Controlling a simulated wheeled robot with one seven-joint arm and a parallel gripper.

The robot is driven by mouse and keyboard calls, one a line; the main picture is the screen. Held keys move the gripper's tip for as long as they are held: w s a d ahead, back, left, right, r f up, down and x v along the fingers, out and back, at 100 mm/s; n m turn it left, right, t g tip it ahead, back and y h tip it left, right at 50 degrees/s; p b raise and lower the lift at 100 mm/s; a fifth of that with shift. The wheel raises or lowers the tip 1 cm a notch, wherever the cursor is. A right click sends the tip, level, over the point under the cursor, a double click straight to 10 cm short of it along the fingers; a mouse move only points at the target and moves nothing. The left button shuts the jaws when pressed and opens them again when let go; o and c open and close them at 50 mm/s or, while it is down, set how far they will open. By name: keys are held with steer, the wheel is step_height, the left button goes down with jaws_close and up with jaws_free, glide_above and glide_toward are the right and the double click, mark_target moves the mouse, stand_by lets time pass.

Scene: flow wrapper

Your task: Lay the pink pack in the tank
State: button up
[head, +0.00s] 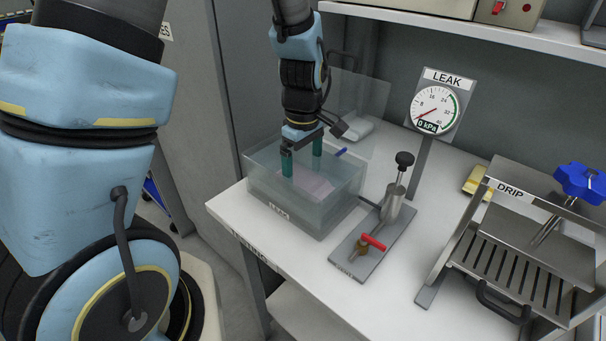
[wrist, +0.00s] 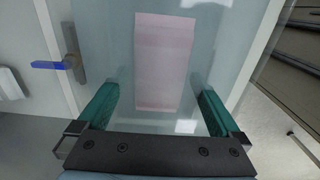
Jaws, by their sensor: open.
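The pink pack (wrist: 163,62) lies flat inside the clear tank, and it also shows in the head view (head: 312,186) through the tank wall. The tank (head: 262,205) stands on the white table with its clear lid (head: 362,100) raised at the back. My gripper (head: 302,160) points down into the tank from above. In the wrist view my gripper (wrist: 158,105) has its two green fingers wide apart, with nothing held between them. The pack lies ahead of and below the fingers, and the gap in height is hard to judge.
A blue handle (wrist: 48,65) sits at the tank's side. A hand pump with a red lever (head: 373,242) and a LEAK gauge (head: 434,108) stand right of the tank. A DRIP rack (head: 520,262) is further right. A shelf (head: 480,32) overhangs the back.

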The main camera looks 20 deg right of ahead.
step_height(320, 180, up, 9)
steer(key=b, duration=0.1)
steer(key=w+a+f+m+t, duration=0.1)
steer(key=a+m, duration=0.6)
steer(key=a, duration=1.8)
steer(key=shift+a+f+t, duration=0.2)
steer(key=shift+t, duration=0.1)
steer(key=shift+w, duration=0.1)
steer(key=shift+c, duration=0.2)
